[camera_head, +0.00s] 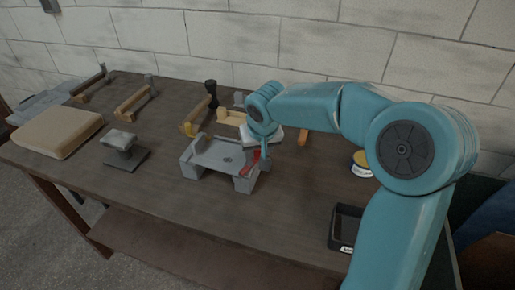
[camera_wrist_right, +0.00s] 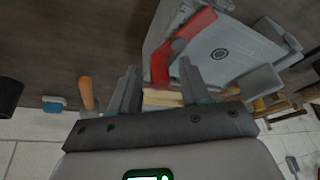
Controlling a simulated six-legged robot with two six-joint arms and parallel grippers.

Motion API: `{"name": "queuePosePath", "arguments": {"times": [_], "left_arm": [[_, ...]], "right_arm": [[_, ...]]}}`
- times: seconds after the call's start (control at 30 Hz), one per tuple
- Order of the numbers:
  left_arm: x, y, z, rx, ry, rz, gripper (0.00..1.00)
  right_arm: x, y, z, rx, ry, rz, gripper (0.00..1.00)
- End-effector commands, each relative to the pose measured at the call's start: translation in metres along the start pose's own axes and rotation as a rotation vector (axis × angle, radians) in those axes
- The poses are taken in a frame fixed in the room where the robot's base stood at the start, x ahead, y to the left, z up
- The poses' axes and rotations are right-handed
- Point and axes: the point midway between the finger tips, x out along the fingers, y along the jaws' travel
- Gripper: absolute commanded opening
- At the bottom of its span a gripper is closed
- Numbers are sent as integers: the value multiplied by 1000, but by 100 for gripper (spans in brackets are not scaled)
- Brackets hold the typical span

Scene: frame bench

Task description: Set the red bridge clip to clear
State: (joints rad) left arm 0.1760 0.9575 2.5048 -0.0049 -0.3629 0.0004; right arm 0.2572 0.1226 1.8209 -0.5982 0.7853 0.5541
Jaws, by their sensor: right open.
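The red bridge clip (camera_head: 251,163) sits at the right end of a grey fixture (camera_head: 212,156) on the bench. In the right wrist view the clip (camera_wrist_right: 184,38) is a bent red bar on the fixture's edge (camera_wrist_right: 157,22). My right gripper (camera_head: 264,152) is at the clip, and its fingers partly hide behind the arm and each other. In the wrist view the gripper (camera_wrist_right: 158,78) is open, with the clip's near end lying between the fingertips in the picture. I cannot tell whether either finger touches it. My left gripper is not in view.
A black tray (camera_head: 345,228) and a yellow-banded tin (camera_head: 361,164) stand to the right. Wooden clamps, one here (camera_head: 135,102), and a black-knobbed tool (camera_head: 211,92) lie behind. A tan pad (camera_head: 58,132) and a grey stand (camera_head: 122,150) are left. The bench front is clear.

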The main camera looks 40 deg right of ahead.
Motion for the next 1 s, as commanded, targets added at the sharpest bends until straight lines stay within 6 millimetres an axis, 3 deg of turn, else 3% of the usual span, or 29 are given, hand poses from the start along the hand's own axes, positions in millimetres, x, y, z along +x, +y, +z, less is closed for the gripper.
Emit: {"name": "queuePosePath", "arguments": {"times": [0.1, 0.27, 1.0], "left_arm": [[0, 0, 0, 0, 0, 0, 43], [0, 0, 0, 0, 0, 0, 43], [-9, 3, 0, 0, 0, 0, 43]], "right_arm": [[0, 0, 0, 0, 0, 0, 46], [-1, 0, 0, 0, 0, 0, 0], [1, -6, -6, -246, 3, -102, 0]]}}
